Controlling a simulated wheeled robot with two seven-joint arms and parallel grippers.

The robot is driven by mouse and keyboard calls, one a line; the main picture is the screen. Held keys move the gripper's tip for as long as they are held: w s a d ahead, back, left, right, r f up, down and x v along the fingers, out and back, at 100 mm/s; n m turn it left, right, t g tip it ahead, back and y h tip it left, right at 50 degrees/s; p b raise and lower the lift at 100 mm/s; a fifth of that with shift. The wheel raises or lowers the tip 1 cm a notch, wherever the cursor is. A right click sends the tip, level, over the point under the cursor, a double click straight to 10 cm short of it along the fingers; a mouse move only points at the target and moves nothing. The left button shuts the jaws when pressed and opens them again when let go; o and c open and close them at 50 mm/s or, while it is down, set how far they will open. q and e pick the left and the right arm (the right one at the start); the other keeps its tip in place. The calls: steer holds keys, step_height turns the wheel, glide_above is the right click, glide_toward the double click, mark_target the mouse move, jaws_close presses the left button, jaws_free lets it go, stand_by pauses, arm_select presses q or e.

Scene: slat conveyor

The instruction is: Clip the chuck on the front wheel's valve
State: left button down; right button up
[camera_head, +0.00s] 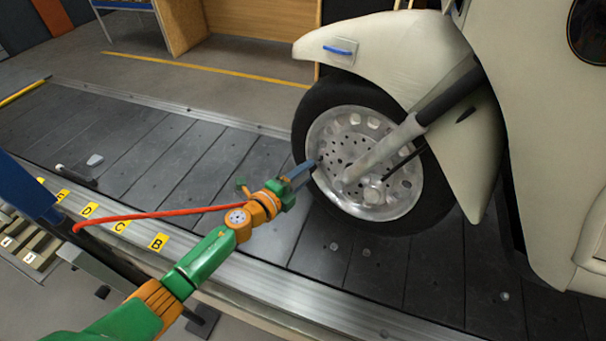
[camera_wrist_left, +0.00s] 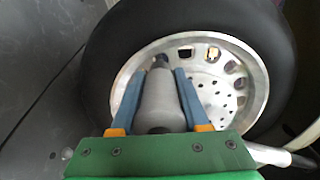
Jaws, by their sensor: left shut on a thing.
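The front wheel (camera_head: 340,205) stands on the slat conveyor with its perforated silver rim facing me; it also fills the left wrist view (camera_wrist_left: 105,60). My left gripper (camera_head: 308,168) is at the left edge of the rim. In the left wrist view its two blue fingers (camera_wrist_left: 158,85) are shut on the sides of the chuck, a grey tapered body (camera_wrist_left: 158,105). The chuck's narrow end points at the rim, by a small dark stub (camera_wrist_left: 160,62). I cannot tell whether that stub is the valve or the chuck's tip, nor whether they touch. My right gripper is out of view.
A red hose (camera_head: 150,214) runs from the blue post (camera_head: 25,190) to my left gripper. The cream fender (camera_head: 395,55) overhangs the wheel, and a grey strut (camera_head: 390,145) crosses it. Bare conveyor slats (camera_head: 180,160) lie left of the wheel.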

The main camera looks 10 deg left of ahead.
arm_select(q)
steer(key=shift+w+d, duration=0.15)
steer(key=shift+w, duration=0.15)
steer(key=shift+c, duration=1.6)
jaws_free()
